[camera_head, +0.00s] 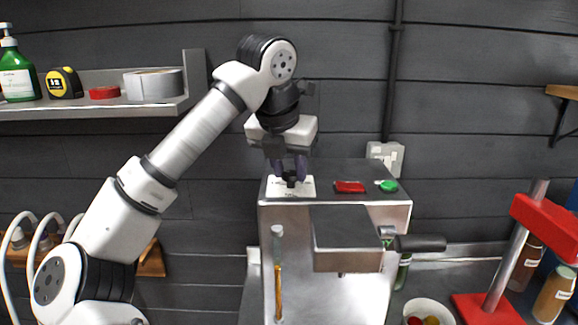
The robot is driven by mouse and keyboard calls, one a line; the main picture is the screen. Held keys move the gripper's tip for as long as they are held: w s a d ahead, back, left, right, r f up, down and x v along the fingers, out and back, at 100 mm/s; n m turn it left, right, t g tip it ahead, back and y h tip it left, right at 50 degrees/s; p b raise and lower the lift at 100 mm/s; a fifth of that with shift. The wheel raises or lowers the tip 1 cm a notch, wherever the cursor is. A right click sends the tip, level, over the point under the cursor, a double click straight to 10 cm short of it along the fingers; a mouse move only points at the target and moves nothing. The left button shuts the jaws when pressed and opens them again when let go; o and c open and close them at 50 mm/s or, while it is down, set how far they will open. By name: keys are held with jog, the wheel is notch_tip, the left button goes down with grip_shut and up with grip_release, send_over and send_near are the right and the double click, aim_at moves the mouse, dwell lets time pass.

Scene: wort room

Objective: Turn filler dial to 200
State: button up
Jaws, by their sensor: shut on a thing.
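The filler (325,290) is a steel box machine in the middle of the view. On the left of its top is a white dial plate (305,188) with a small black dial (291,181) on it. My gripper (290,170) points down from above, its fingers shut on the dial. The fingers and wrist hide part of the dial, and the scale marks are too small to read, so its setting cannot be told. A red button (350,187) and a green button (388,186) sit to the right on the same top.
A black-handled tap lever (420,243) sticks out to the right of the filler. A red stand with a steel post (513,240), brown bottles (553,294) and a white bowl (428,308) stand at right. A wall shelf (100,108) with several items is at upper left.

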jog(key=shift+m, duration=0.3)
jog(key=m+h, duration=0.1)
jog(key=m, duration=0.1)
jog(key=m+g, duration=0.1)
jog(key=m, duration=0.2)
jog(key=shift+w+a+r+h, duration=0.1)
jog(key=shift+w+a+h, duration=0.05)
jog(key=shift+h, duration=0.25)
jog(key=m+g, duration=0.1)
jog(key=m, duration=0.2)
jog(key=m+g+h, duration=0.1)
jog(key=m, duration=0.2)
jog(key=shift+w+a, duration=0.1)
jog(key=shift+w, duration=0.1)
jog(key=shift+m, duration=0.3)
jog(key=o, duration=0.9)
jog(key=shift+o, duration=0.2)
jog(key=w+v, duration=0.1)
jog(key=v, duration=1.1)
jog(key=shift+s, duration=0.35)
